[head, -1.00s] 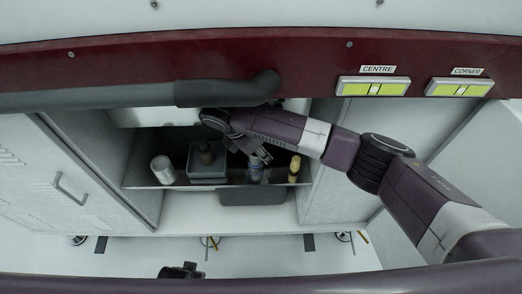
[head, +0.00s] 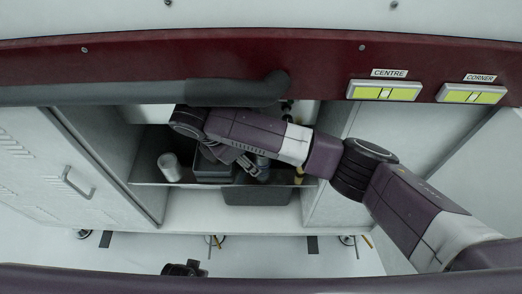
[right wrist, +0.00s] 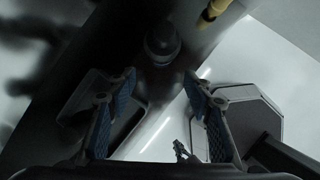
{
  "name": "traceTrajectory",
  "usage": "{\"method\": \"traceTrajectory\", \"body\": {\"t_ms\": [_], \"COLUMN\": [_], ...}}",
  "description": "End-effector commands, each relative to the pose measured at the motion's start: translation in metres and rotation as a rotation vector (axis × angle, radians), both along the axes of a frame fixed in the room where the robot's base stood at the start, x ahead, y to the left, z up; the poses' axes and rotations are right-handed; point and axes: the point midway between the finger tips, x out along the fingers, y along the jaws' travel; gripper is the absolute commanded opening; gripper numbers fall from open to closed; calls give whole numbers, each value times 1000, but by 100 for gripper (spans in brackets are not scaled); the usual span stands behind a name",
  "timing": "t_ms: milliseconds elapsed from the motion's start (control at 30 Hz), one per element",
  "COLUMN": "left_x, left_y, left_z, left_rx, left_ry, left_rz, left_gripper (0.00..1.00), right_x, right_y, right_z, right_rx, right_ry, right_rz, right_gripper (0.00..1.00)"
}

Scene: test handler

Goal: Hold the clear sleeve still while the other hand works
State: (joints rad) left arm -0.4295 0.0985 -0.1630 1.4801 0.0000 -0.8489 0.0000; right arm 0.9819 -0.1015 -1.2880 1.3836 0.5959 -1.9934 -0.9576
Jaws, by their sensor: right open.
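My right gripper (head: 248,168) reaches into the cabinet from the right, low over the shelf. In the right wrist view its blue-padded fingers (right wrist: 160,85) are apart with nothing between them. A bluish-grey capped cylinder (right wrist: 162,42) stands just beyond the fingertips in that view. In the head view the cylinder (head: 262,163) is partly hidden by the gripper. It may be the clear sleeve; I cannot tell for sure. A pale cylinder (head: 169,167) stands upright at the shelf's left end.
A grey box (head: 207,174) sits on the shelf, partly covered by my arm. A yellow item (head: 299,175) stands to the right, showing in the wrist view too (right wrist: 212,12). A dark red beam with a grey padded bar (head: 130,95) crosses above the opening. Cabinet walls flank it.

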Motion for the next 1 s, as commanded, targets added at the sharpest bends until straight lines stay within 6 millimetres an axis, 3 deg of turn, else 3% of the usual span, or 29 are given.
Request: {"method": "traceTrajectory", "body": {"t_ms": [100, 367, 500, 567, 733, 1000], "left_x": [0, 0, 0, 0, 0, 0], "left_y": [0, 0, 0, 0, 0, 0], "left_z": [0, 0, 0, 0, 0, 0], "left_rx": [0, 0, 0, 0, 0, 0], "left_ry": [0, 0, 0, 0, 0, 0], "left_rz": [0, 0, 0, 0, 0, 0], "left_gripper": [0, 0, 0, 0, 0, 0], "right_x": [-14, -32, -34, -34, -29, -20], "right_y": [20, 44, 49, 51, 63, 85], "right_z": [0, 0, 0, 1, 8, 40], "right_rx": [1, 0, 3, 12, 72, 249], "right_ry": [1, 0, -12, -37, -195, -518], "right_rz": [3, 1, 1, 0, -8, -22], "right_gripper": [47, 47, 35, 35, 35, 35]}}
